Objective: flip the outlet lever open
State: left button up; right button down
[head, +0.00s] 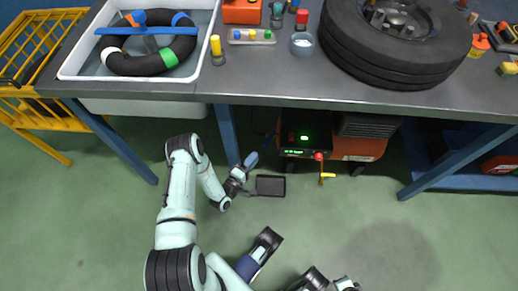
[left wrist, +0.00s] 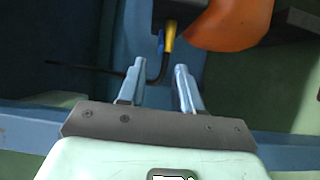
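An orange and black machine with a green display (head: 306,138) stands on the floor under the bench. A small yellow lever-like part (head: 327,176) sticks out at its front, below a red knob (head: 319,156). My left gripper (head: 252,172) is low under the bench, left of the machine and apart from the yellow part. The right gripper is not clearly seen.
A black tray (head: 270,185) lies on the floor beside the left gripper. The bench edge (head: 290,99) is above, with a blue leg (head: 226,134) close by. A tyre (head: 395,45) and a white basin (head: 205,50) are on top.

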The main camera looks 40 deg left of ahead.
pick_arm(q)
jog(key=s, duration=0.4)
jog(key=shift+s+d+p, duration=0.3)
jog(key=shift+d, duration=0.1)
